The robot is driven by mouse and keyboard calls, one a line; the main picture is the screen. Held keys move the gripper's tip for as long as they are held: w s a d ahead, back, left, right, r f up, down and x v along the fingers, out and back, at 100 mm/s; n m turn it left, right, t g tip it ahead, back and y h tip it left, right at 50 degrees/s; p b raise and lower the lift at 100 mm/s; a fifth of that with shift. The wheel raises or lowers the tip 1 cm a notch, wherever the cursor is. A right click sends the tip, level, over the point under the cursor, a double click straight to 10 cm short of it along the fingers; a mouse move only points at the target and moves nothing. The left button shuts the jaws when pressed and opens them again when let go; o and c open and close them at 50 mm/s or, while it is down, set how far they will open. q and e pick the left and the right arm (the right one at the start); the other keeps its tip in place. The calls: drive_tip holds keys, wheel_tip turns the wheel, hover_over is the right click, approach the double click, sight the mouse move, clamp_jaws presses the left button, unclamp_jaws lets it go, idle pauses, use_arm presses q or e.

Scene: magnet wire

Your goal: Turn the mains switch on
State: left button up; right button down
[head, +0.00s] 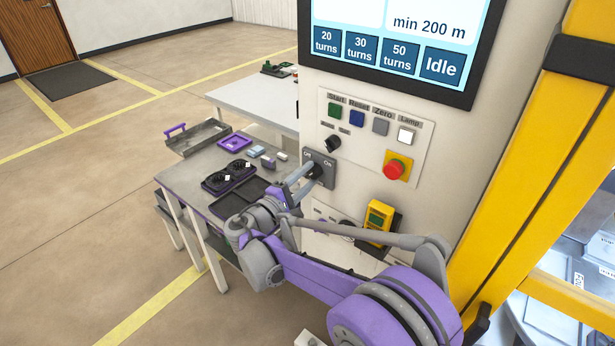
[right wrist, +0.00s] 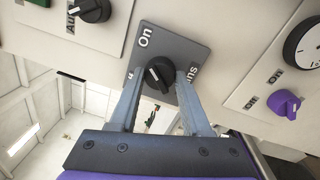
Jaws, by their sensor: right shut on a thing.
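The mains switch is a black rotary knob (right wrist: 161,72) on a grey plate (right wrist: 182,45), marked "On" in the right wrist view. In the head view its plate (head: 326,161) is on the cream machine front, below the button panel, with "Off" and "On" marks. My right gripper (right wrist: 160,80) has one finger on each side of the knob and is shut on it. In the head view the right gripper (head: 312,174) reaches the plate and partly covers the knob. A short white line shows on the knob; I cannot tell surely which mark it points at. My left gripper is not in view.
Above are another black knob (head: 333,144), several buttons and a red emergency stop (head: 393,170). A yellow device (head: 380,220) hangs at lower right. The screen (head: 400,40) reads "Idle". A bench (head: 180,170) with trays stands left; a yellow post (head: 530,150) stands right.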

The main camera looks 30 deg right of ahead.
idle(0.3)
drive_tip(key=shift+c, duration=1.8)
unclamp_jaws()
drive_tip(key=v, duration=1.1)
drive_tip(key=shift+b, duration=0.35)
drive_tip(key=shift+d, duration=0.1)
